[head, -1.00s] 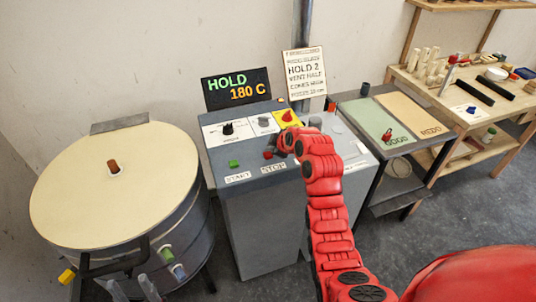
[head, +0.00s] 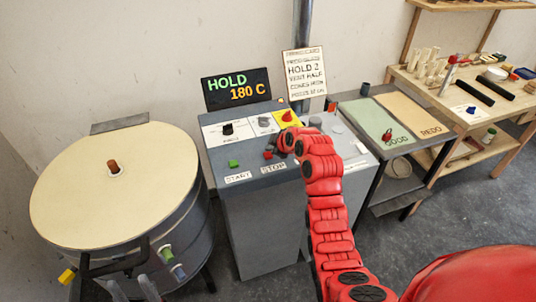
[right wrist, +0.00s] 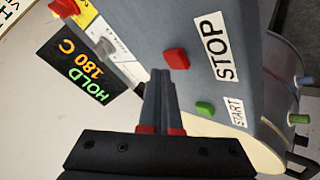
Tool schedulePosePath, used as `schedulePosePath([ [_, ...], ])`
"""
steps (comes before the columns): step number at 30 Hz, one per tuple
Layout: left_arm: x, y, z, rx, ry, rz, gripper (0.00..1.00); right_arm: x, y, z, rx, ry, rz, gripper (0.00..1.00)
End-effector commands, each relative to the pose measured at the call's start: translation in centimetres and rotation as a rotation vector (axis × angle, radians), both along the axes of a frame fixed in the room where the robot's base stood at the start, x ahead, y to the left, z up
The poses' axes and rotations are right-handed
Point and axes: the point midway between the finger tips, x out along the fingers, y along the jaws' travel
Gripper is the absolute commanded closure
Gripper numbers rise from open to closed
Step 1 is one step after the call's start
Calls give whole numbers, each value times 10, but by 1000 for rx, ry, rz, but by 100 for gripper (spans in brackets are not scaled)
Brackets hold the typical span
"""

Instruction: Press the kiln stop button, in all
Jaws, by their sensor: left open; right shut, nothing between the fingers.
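The red stop button (head: 267,154) sits on the sloped grey console (head: 250,190), above the STOP label (head: 273,169). It also shows in the right wrist view (right wrist: 176,58), beside the large STOP lettering. My right gripper (head: 271,149) is shut and empty, just above and beside the button in the head view. In the right wrist view its closed fingertips (right wrist: 160,73) lie next to the button; I cannot tell whether they touch it. My left gripper (head: 133,289) is open and empty at the bottom left, in front of the kiln (head: 75,190).
The green start button (head: 233,164) is left of the stop button. A black knob (head: 228,129) and a red knob on a yellow plate (head: 287,116) stand behind. The display (head: 236,90) reads HOLD 180 C. A sorting table (head: 395,115) stands at right.

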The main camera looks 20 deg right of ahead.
Motion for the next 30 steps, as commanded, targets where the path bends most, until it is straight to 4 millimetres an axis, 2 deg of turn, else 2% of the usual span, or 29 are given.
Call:
schedulePosePath([
  [11, 0, 0, -1, 0, 0, 0, 50, 0, 0, -1, 0, 0, 0, 100],
  [21, 0, 0, -15, 0, 0, 0, 50, 0, 0, -9, 0, -1, -1, 100],
  [30, 0, 0, -15, 0, 0, 0, 50, 0, 0, -8, 0, 0, 0, 100],
])
